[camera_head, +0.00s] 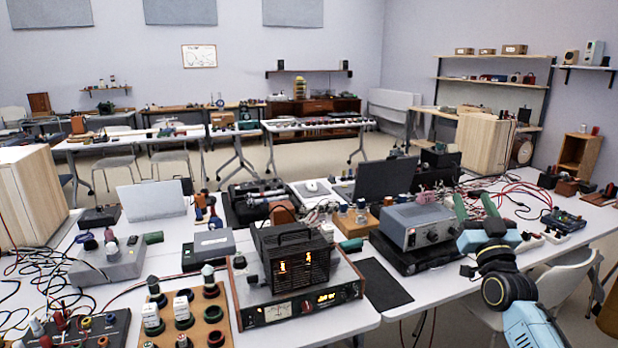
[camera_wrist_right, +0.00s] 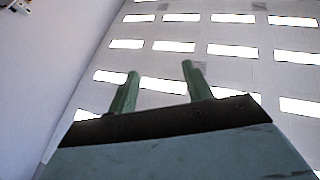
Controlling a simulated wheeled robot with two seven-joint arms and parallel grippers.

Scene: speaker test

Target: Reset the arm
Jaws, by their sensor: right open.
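My right arm (camera_head: 505,290) comes in at the lower right, in front of the right part of the bench. My right gripper (camera_head: 474,202) points up and away, with its two green fingers apart. In the right wrist view the same gripper (camera_wrist_right: 160,69) is open, with nothing between the fingers. Behind the fingers there is only ceiling with bright light panels (camera_wrist_right: 163,85). My left arm and gripper do not show.
The near bench is crowded. A grey instrument box (camera_head: 415,226) stands left of my right gripper, and a wooden-sided amplifier (camera_head: 300,308) stands front centre. Red cables (camera_head: 520,192) lie behind the gripper. A pale chair (camera_head: 565,280) stands right of my arm.

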